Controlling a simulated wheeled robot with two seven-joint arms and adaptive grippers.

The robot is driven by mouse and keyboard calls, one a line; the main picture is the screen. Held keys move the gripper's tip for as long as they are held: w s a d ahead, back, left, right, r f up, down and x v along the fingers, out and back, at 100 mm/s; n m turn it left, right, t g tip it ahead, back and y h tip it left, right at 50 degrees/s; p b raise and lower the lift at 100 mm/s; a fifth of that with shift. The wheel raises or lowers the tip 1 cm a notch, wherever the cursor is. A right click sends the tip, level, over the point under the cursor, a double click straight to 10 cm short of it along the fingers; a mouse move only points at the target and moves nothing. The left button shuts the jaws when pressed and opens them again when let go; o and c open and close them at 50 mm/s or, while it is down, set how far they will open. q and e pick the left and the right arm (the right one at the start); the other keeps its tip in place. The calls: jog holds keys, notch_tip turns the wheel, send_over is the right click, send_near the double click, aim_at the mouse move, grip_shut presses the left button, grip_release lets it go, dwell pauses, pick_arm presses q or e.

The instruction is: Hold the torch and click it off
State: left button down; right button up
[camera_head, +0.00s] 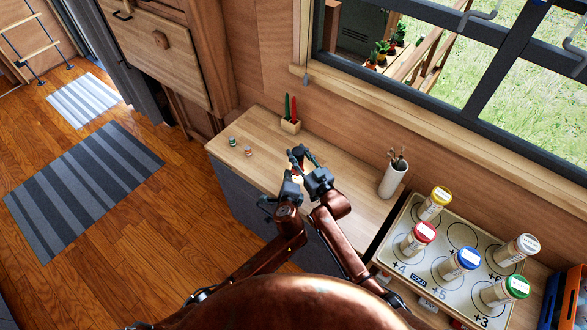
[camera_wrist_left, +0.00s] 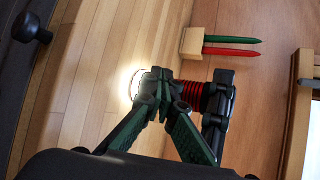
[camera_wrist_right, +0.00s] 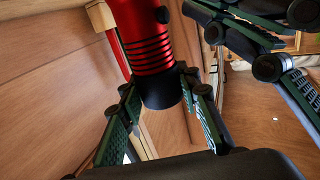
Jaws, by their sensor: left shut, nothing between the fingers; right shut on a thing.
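The torch is red with black ribs, and my right gripper (camera_head: 309,160) is shut on its black end. In the right wrist view the torch (camera_wrist_right: 148,42) stands between my right fingers (camera_wrist_right: 163,88), with a small black knob on its side near the top. In the left wrist view a bright glow at the torch's front falls over the wood, and its red ribbed part (camera_wrist_left: 192,95) shows beside my left fingers. My left gripper (camera_head: 292,178) is shut and empty; its fingertips (camera_wrist_left: 163,78) overlap the torch in that view. I cannot tell whether they touch it.
The wooden counter (camera_head: 250,125) lies under my grippers. A pencil holder (camera_head: 290,126) stands behind, a white vase (camera_head: 392,180) to the right, and two small jars (camera_head: 233,141) to the left. A tray (camera_head: 410,245) with several lidded jars is at the right.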

pick_arm(q)
jog(key=shift+w+d, duration=0.1)
jog(key=shift+w, duration=0.05)
jog(key=shift+w+d, duration=0.2)
dwell(0.3)
jog(key=shift+w+d, duration=0.25)
jog(key=shift+w, duration=0.1)
dwell(0.7)
jog(key=shift+s, duration=0.1)
jog(key=shift+s+a, duration=0.55)
jog(key=shift+s, duration=0.05)
jog(key=shift+s+a, duration=0.75)
jog(key=shift+s, duration=0.25)
jog(key=shift+s+a, duration=0.75)
jog(key=shift+s, duration=0.25)
